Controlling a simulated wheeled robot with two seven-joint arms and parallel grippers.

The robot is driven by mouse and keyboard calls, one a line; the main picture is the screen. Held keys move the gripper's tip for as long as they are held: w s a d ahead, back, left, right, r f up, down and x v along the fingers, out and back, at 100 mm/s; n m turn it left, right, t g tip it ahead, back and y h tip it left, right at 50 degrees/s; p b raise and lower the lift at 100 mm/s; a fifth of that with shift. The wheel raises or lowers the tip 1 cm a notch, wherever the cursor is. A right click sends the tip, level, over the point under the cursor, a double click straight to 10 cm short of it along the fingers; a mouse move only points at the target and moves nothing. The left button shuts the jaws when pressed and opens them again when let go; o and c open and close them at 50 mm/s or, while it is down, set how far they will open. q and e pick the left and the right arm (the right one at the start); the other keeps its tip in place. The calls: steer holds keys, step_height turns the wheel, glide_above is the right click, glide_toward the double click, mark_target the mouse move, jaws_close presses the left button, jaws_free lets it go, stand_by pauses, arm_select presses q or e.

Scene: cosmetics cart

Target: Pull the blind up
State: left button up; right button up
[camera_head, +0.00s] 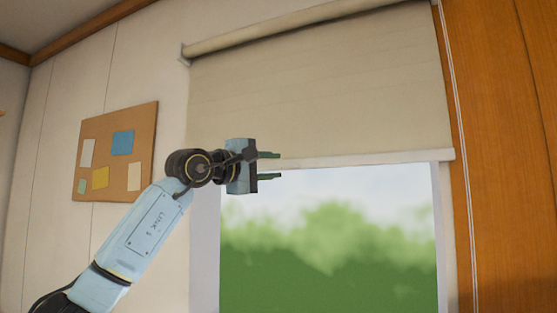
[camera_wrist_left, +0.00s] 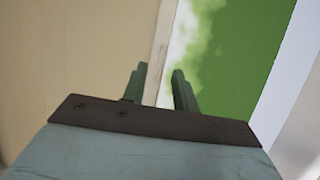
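The beige roller blind (camera_head: 320,90) hangs from a roller at the top and covers the upper part of the window (camera_head: 330,240). Its pale bottom bar (camera_head: 370,160) runs across the window. My left gripper (camera_head: 270,166) is open, its fingers pointing right, level with the bar near its left end. In the left wrist view the fingers (camera_wrist_left: 160,88) are apart, and the bar (camera_wrist_left: 161,45) runs lengthwise between their lines. I cannot tell whether either finger touches the bar. The blind cloth (camera_wrist_left: 75,50) fills the left of that view. My right gripper is not in view.
A pull cord (camera_head: 455,100) hangs along the right side of the window, beside the orange wood panel (camera_head: 510,150). A cork board (camera_head: 115,150) with several papers is on the wall at the left. The roller (camera_head: 290,28) spans the top.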

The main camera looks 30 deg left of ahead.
arm_select(q)
steer(key=shift+p+x, duration=0.3)
steer(key=shift+x, duration=1.05)
jaws_close()
